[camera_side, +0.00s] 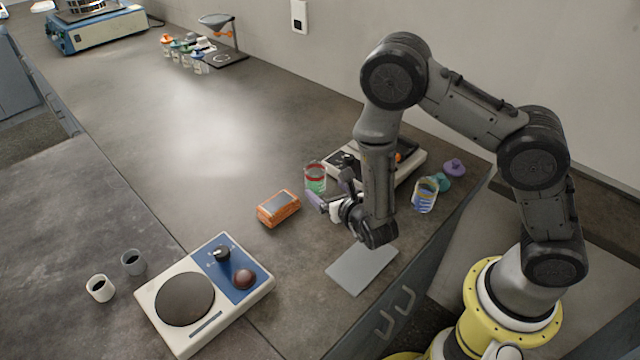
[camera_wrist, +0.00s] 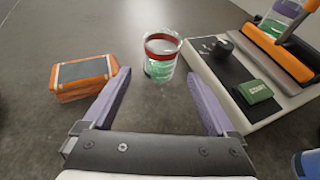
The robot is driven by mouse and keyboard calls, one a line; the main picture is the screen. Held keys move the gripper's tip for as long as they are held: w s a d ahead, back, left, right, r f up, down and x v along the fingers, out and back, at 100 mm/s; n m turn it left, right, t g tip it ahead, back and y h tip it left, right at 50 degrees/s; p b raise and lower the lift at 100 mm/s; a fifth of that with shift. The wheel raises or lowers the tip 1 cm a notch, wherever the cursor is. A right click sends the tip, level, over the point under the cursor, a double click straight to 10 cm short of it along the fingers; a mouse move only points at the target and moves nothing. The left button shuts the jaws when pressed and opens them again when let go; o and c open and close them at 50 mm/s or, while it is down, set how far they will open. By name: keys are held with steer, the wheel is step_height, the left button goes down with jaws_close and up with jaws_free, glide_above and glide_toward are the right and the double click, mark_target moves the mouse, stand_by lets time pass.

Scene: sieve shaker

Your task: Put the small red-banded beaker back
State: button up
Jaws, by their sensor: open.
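The small red-banded beaker (camera_side: 315,178) stands upright on the bench, left of a white device. It is clear glass with a red band near the rim and something green in its lower part. It also shows in the wrist view (camera_wrist: 161,57), ahead of my fingers and roughly between their directions. My gripper (camera_side: 330,196) is open, with purple fingers pointing toward the beaker. In the wrist view my gripper (camera_wrist: 160,85) has nothing between its fingers, and the beaker stands beyond the fingertips. I cannot tell whether a finger touches it.
An orange box (camera_side: 278,208) lies left of my gripper. The white device (camera_wrist: 262,75) with a dark panel and green button is close on the right. A blue-marked beaker (camera_side: 425,195) stands right of my wrist. A grey pad (camera_side: 361,268) lies in front.

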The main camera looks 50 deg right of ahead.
steer(key=shift+v, duration=1.85)
steer(key=s+d+r+m+g+h, duration=0.2)
steer(key=d+r+m+h, duration=0.3)
steer(key=d+r+m, duration=0.3)
steer(key=s+d+r+m+g+h, duration=0.2)
steer(key=s+d+r+m+g, duration=0.45)
steer(key=s+m, duration=0.25)
steer(key=s+a+r+m+g+y, duration=0.25)
steer(key=s+a+m+y, duration=0.25)
steer(key=s+m+y, duration=0.5)
steer(key=s+a+r+m+t+y, duration=0.2)
steer(key=a+r+m+t, duration=0.2)
steer(key=a, duration=0.2)
steer(key=shift+s+a+r, duration=0.15)
steer(key=shift+s+r, duration=0.05)
steer(key=shift+s, duration=0.05)
